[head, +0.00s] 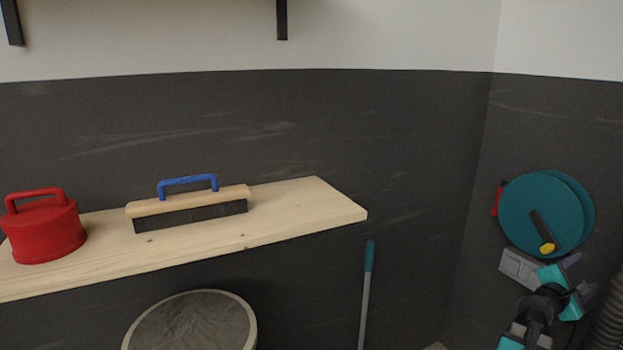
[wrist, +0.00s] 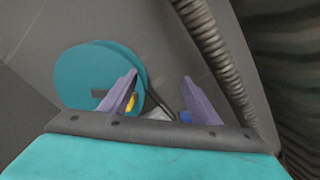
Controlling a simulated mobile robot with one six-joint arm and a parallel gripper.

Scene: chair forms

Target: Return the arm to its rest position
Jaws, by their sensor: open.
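My gripper (head: 580,274) is at the lower right of the head view, in front of the dark wall and just below a teal reel. Its two purple fingers stand apart. In the wrist view my gripper (wrist: 160,92) also shows open, with nothing held between the fingers. The teal reel (head: 535,205) has a black crank with a yellow knob. It shows in the wrist view (wrist: 75,80) too, left of the fingers, with the left finger overlapping its edge. A small blue item (wrist: 185,117) shows by the right finger.
A ribbed hose (head: 608,315) hangs close to my gripper on the right. A grey wall box (head: 520,267) is beside it. A wooden shelf (head: 300,205) at left bears a red lidded container (head: 45,232) and a blue-handled brush (head: 190,208). A round bin (head: 190,325) and teal-topped pole (head: 366,290) stand below.

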